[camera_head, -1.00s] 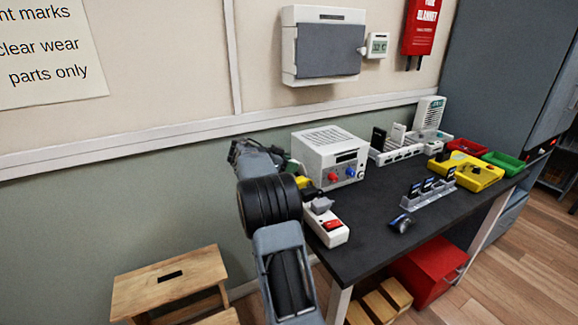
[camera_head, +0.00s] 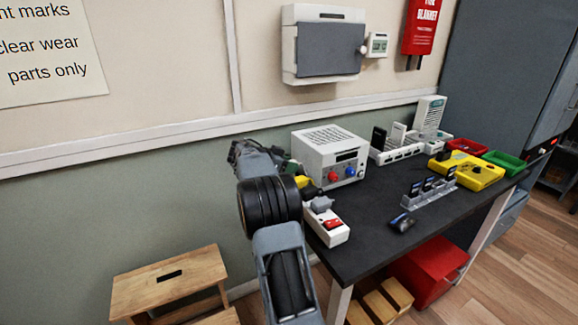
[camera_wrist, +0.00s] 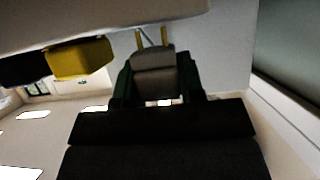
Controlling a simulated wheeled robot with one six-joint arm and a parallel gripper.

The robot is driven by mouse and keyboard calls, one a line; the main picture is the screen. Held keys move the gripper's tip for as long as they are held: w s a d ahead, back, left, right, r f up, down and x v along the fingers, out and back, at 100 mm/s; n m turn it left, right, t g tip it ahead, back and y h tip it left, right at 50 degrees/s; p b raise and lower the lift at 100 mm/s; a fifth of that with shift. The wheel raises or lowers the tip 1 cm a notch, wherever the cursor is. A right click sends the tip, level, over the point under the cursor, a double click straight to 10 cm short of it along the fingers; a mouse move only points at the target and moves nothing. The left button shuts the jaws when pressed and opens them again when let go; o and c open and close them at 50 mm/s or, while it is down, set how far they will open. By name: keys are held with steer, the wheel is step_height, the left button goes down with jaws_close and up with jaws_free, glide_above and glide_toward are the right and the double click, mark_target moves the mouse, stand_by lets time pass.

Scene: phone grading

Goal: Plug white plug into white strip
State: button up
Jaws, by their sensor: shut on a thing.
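The white strip (camera_head: 338,236) lies at the near left end of the dark table, with a red switch on its near end. Yellow, black and grey plugs sit along it. My gripper (camera_head: 287,162) is beside the strip's far end, mostly hidden by my arm. In the wrist view my gripper (camera_wrist: 158,92) is shut on the white plug (camera_wrist: 154,62), which looks grey in shadow. Its two brass prongs point at the pale strip (camera_wrist: 95,18) across the top. I cannot tell whether the prong tips touch it. The yellow plug (camera_wrist: 82,58) is at left, apart from the held plug.
A white box with red and blue knobs (camera_head: 330,165) stands close behind the strip. A grey card holder (camera_head: 432,196), a small dark object (camera_head: 401,222) and a yellow device (camera_head: 472,170) are farther right. The table's front middle is mostly clear.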

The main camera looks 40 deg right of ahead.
steer(key=shift+f+b, duration=1.4)
steer(key=shift+b, duration=0.15)
stand_by(0.5)
